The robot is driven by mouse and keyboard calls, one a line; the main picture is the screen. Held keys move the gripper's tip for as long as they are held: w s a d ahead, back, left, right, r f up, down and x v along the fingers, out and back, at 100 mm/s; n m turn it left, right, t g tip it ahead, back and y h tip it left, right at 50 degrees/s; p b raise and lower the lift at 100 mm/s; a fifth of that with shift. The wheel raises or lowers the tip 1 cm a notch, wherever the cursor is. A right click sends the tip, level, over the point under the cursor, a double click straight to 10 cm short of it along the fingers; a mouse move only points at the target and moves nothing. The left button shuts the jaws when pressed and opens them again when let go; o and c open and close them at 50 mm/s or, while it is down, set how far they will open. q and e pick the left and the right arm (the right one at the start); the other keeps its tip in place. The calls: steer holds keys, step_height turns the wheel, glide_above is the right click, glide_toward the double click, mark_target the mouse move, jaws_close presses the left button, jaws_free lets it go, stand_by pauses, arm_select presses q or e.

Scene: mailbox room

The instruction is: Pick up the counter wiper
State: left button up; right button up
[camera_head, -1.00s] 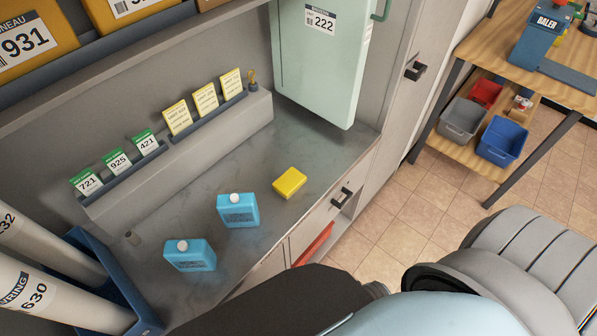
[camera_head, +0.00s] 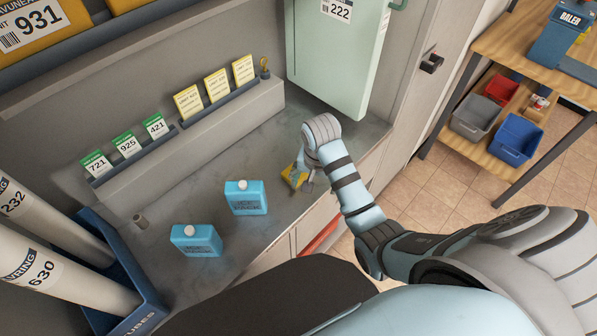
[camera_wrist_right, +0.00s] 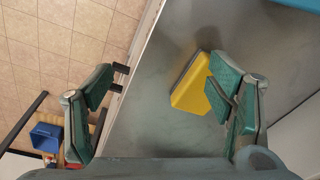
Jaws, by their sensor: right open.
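The counter wiper is a yellow block (camera_head: 289,174) with a dark edge, lying on the grey counter near its front edge. It also shows in the right wrist view (camera_wrist_right: 190,88). My right gripper (camera_head: 303,182) is over the wiper in the head view and partly hides it. In the right wrist view the gripper (camera_wrist_right: 165,90) is wide open and empty. The wiper lies between the two fingers there, much closer to the right finger, which overlaps its edge. I cannot tell whether they touch. My left gripper is not in view.
A pale green cabinet (camera_head: 335,60) hangs behind the arm. A ledge with cards (camera_head: 190,130) runs along the wall. White tubes (camera_head: 60,280) stand in a blue holder at the left.

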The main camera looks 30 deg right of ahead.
steer(key=w+a+r+m+g, duration=0.1)
steer(key=w+r+m, duration=0.4)
steer(key=w+r, duration=0.35)
steer(key=shift+y, duration=0.3)
step_height(320, 180, down, 14)
steer(key=b, duration=0.4)
steer(key=shift+r, duration=0.35)
steer(key=shift+c, duration=0.4)
steer(key=c, duration=1.3)
steer(key=shift+r, duration=0.1)
